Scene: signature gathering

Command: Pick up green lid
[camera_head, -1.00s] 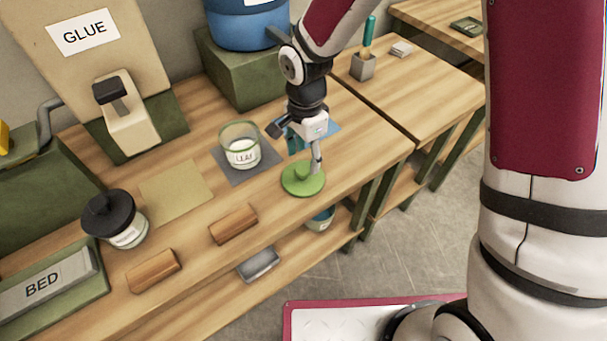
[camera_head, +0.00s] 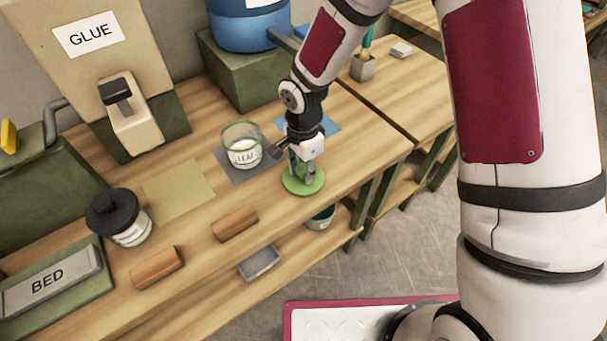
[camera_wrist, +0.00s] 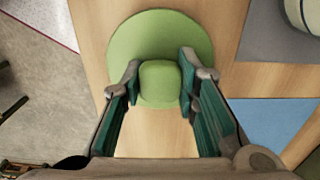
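The green lid (camera_head: 304,190) is a flat round disc with a raised knob, lying on the wooden bench near its front edge. My gripper (camera_head: 301,173) is directly over it, pointing down. In the wrist view the lid (camera_wrist: 160,32) shows at the top middle, its knob between the two fingertips of my gripper (camera_wrist: 160,82). The fingers are apart, one on each side of the knob, very close to it; I see no firm closing on it. Part of the lid is hidden behind the fingers in the head view.
A glass jar labelled LEAF (camera_head: 241,150) stands on a grey mat just left of my gripper. A blue mat (camera_head: 322,124) lies behind. Wooden blocks (camera_head: 234,224) and a black-lidded jar (camera_head: 118,218) are farther left. The bench's front edge is close to the lid.

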